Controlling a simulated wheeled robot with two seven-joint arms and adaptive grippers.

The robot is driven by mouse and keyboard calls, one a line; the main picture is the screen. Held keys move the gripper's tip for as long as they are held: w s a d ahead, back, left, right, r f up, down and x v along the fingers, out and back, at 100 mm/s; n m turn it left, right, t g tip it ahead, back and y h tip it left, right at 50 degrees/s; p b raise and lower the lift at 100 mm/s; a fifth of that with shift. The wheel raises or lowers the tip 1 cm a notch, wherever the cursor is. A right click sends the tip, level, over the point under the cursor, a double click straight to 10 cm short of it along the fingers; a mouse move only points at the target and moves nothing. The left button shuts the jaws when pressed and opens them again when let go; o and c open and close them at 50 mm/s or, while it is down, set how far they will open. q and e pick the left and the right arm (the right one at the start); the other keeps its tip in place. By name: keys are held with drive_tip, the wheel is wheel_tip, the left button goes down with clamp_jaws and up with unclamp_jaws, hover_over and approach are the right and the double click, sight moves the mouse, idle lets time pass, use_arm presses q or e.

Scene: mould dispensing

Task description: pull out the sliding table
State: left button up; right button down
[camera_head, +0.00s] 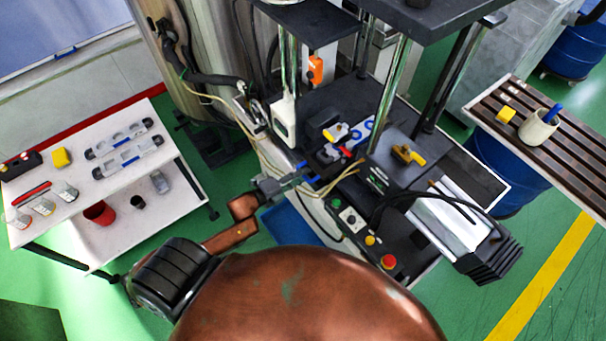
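The press (388,100) stands in the middle with upright steel columns. Its dark bed (318,122) appears to be the sliding table, low between the columns. Mould parts (329,156) in black, white, yellow, blue and red sit at its front. My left gripper (305,175) is at the front edge of the press, close to these parts. It is small here, so I cannot tell whether it touches the table or how far its fingers are apart. My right gripper is out of view.
A control box with a red button (388,262) and a yellow button lies right of my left gripper. Cables and hoses (345,172) run close to it. A white cart (160,195) stands left; a slatted bench with a cup (538,128) stands right.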

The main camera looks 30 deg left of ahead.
use_arm(q)
drive_tip(key=shift+w+d, duration=0.15)
drive_tip(key=shift+w, duration=0.15)
drive_tip(key=shift+c, duration=0.6)
clamp_jaws()
